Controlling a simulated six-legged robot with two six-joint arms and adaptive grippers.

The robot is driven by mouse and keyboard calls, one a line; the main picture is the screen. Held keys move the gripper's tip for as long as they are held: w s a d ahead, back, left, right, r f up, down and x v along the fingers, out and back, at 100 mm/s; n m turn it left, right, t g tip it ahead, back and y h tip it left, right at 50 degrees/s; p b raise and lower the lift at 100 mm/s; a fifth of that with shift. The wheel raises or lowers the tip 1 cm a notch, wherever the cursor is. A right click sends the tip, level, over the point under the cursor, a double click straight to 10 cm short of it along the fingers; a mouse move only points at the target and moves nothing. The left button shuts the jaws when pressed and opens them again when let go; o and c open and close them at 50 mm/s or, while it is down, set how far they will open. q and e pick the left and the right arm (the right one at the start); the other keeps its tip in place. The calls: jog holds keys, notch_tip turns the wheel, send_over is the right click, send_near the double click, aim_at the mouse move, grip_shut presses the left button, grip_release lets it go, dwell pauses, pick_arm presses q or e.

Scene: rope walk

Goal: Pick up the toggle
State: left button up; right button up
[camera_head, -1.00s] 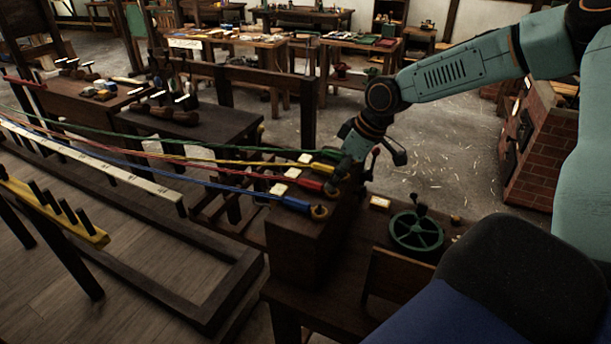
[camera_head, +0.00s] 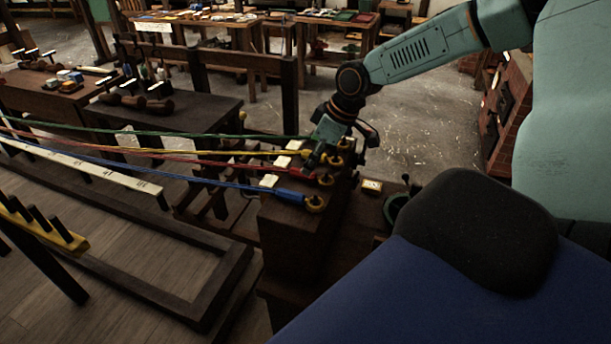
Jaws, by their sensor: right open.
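My right gripper (camera_head: 335,160) is open. It points down over the dark wooden block (camera_head: 292,232) where the coloured ropes end, close to the red rope end (camera_head: 300,173) and the brass-coloured hooks. I cannot tell whether it touches anything. The blue rope end (camera_head: 288,196) lies nearer, with its hook (camera_head: 315,204) at the block's edge. The yellow and green ends are farther back, partly behind the gripper. I cannot pick out with certainty which piece is the toggle. My left gripper is out of view.
A green handwheel (camera_head: 394,207) stands right of the block, mostly hidden behind a dark rounded shape. A small framed label (camera_head: 371,186) lies beside it. Taut ropes run left above a white scale bar (camera_head: 92,172). A dark table (camera_head: 205,118) with tools stands behind.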

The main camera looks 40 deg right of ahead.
aim_at(312, 177)
jog(key=x, duration=0.1)
jog(key=b+x, duration=0.1)
jog(key=x, duration=0.2)
jog(key=shift+s+d, duration=0.15)
jog(key=shift+d, duration=0.1)
jog(key=shift+f+b, duration=0.35)
jog(key=shift+b, duration=0.05)
jog(key=shift+w, duration=0.2)
jog(key=shift+c, duration=0.3)
jog(key=shift+r, duration=0.1)
jog(key=c, duration=1)
